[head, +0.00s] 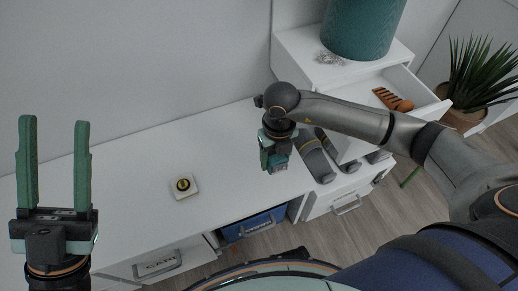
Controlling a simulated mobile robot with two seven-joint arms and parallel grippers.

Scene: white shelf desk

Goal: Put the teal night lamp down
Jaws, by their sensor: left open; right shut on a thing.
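My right gripper (276,152) points down over the right part of the white desk, its arm coming in from the right. It is shut on the teal night lamp (279,161), a small thing mostly hidden by the fingers and the wrist. I cannot tell whether the lamp touches the desk top. My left gripper (55,165) is open and empty, fingers pointing up in the picture, at the left of the view. The white desk top (130,165) spreads below both grippers.
A small white square with a black-and-yellow round (184,186) lies mid-desk. Dark grey slippers (316,160) lie right of my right gripper. A large teal cylinder (362,28) stands on the raised drawer unit; an open drawer holds an orange comb (385,97). The desk's left part is clear.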

